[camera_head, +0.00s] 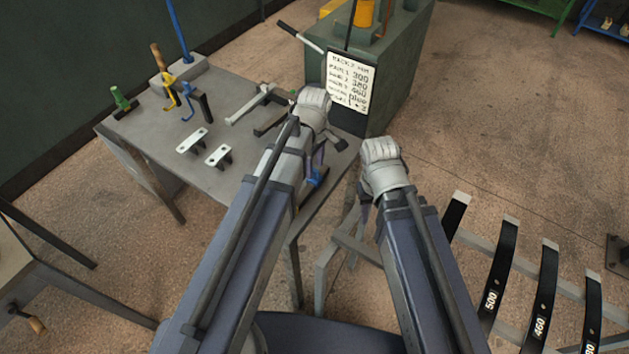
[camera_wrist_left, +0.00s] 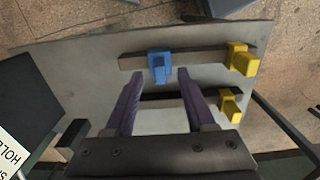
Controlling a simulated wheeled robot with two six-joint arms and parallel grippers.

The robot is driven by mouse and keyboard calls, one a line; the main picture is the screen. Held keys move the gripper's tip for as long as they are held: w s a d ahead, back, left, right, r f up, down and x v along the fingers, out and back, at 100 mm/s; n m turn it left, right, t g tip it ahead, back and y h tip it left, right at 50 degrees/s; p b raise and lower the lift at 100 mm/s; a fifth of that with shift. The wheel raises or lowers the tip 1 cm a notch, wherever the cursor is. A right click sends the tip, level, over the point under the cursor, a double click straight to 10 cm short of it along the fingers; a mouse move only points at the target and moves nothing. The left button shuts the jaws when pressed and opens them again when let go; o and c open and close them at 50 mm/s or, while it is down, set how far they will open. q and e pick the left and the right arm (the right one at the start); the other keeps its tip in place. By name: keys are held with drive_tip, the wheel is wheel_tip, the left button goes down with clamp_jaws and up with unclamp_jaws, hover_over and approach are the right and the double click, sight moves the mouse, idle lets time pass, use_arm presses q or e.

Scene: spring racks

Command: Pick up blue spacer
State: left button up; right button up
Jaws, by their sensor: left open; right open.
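A blue spacer (camera_wrist_left: 159,66) sits on a grey bar in the left wrist view. In the head view a blue piece (camera_head: 318,178) shows near the table's right edge, partly hidden by my left arm. My left gripper (camera_wrist_left: 158,82) is open and empty, its two purple fingers pointing at the blue spacer, one toward each side of it. The spacer shows just past the fingertips, and I cannot tell the gap in height. My left gripper also shows in the head view (camera_head: 318,155), mostly hidden by its own wrist. My right gripper (camera_head: 364,212) is beside the table, its fingers mostly hidden.
Two yellow pieces (camera_wrist_left: 241,58) (camera_wrist_left: 230,103) sit at the bars' right ends. The grey table (camera_head: 225,195) also holds white brackets (camera_head: 193,140) and a green-handled tool (camera_head: 121,98). A green cabinet (camera_head: 400,75) with a written sign stands behind. A rack with black leaves (camera_head: 497,268) is at right.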

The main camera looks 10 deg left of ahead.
sight(314, 176)
use_arm(q)
wheel_tip(314, 176, down, 3)
drive_tip(key=shift+b, duration=1)
drive_tip(key=shift+r, duration=0.1)
use_arm(e)
wheel_tip(314, 176, down, 3)
drive_tip(key=shift+r, duration=0.1)
use_arm(q)
drive_tip(key=shift+c, duration=0.2)
clamp_jaws()
